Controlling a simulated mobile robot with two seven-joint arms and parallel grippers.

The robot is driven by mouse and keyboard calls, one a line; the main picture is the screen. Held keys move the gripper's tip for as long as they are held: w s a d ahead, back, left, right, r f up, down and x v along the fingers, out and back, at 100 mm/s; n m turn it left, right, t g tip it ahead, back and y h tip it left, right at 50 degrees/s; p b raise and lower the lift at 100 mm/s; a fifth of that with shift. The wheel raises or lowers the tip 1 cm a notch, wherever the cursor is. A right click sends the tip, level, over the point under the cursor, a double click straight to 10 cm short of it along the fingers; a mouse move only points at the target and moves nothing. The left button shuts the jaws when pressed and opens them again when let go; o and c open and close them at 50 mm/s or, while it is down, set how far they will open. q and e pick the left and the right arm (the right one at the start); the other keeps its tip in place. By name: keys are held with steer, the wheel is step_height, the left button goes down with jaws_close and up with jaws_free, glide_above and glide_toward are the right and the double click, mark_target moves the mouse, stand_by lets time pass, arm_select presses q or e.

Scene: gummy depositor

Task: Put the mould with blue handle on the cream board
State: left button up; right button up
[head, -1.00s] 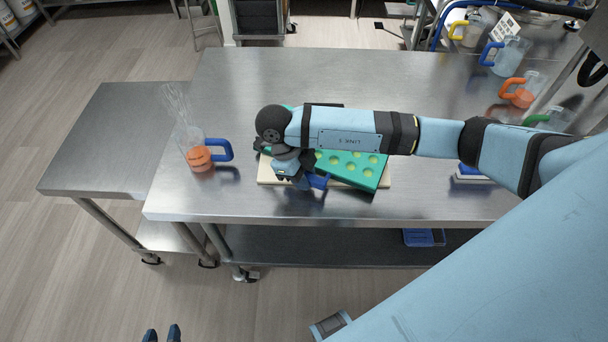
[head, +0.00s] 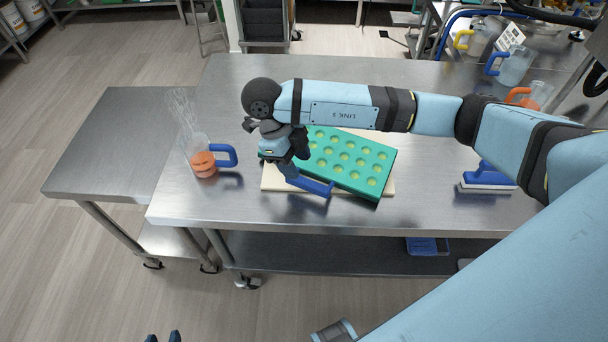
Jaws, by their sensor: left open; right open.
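The green mould (head: 347,159) with light green cavities lies on the cream board (head: 275,181), turned at an angle to it.
A jug (head: 204,164) with orange contents, a blue handle and a whisk stands left of the board. A blue-and-white brush (head: 488,178) lies at the right. Several jugs stand at the back right. The steel table (head: 225,90) is clear at the back left.

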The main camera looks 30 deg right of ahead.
steer(key=shift+v, duration=2.25)
steer(key=shift+s, duration=0.1)
